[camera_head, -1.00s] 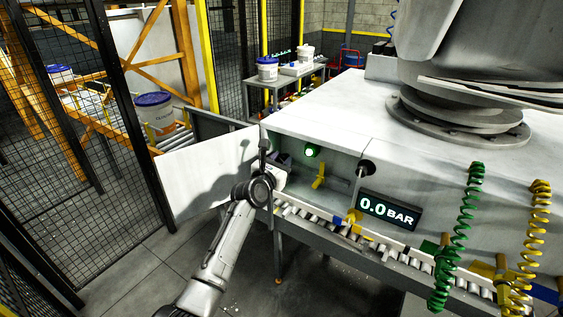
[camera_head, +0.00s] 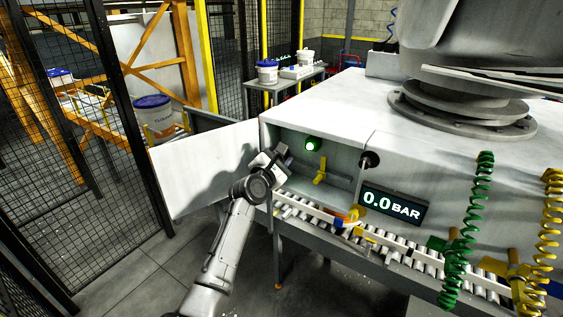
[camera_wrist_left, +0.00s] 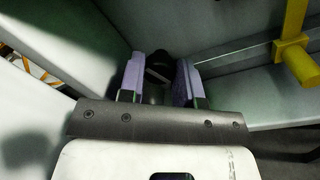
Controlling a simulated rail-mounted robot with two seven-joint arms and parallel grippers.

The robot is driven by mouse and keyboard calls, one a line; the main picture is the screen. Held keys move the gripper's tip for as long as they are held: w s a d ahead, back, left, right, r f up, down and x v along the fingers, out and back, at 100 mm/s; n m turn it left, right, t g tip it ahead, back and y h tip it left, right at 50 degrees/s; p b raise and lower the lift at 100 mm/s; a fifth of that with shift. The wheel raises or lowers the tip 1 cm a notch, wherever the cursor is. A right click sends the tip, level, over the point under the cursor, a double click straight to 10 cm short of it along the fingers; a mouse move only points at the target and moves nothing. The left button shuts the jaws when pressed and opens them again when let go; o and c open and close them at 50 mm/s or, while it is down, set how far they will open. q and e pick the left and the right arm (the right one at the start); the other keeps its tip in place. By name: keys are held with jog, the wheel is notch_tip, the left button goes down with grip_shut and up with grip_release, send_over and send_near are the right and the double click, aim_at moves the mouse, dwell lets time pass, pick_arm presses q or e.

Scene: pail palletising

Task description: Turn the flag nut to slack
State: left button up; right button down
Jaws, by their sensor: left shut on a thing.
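My left gripper (camera_head: 280,152) reaches into the open white cabinet (camera_head: 340,150) at its left end. In the left wrist view its two purple-padded fingers (camera_wrist_left: 160,80) are shut on a dark piece, which appears to be the flag nut (camera_wrist_left: 159,60). Most of the nut is hidden between the pads, so its angle is hard to tell. In the head view the nut is hidden by the gripper. My right gripper is not in view.
A yellow handle (camera_head: 320,170) and a lit green lamp (camera_head: 312,144) are to the right inside the cabinet. The door (camera_head: 205,170) stands open on the left. A roller track (camera_head: 385,245) runs below. A display (camera_head: 393,207) reads 0.0 BAR.

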pick_arm(q)
jog(key=shift+m, duration=0.5)
jog(key=o, duration=0.6)
jog(key=shift+s, duration=0.1)
jog(key=shift+v, duration=0.85)
jog(key=b+v, duration=0.1)
jog(key=v, duration=1.1)
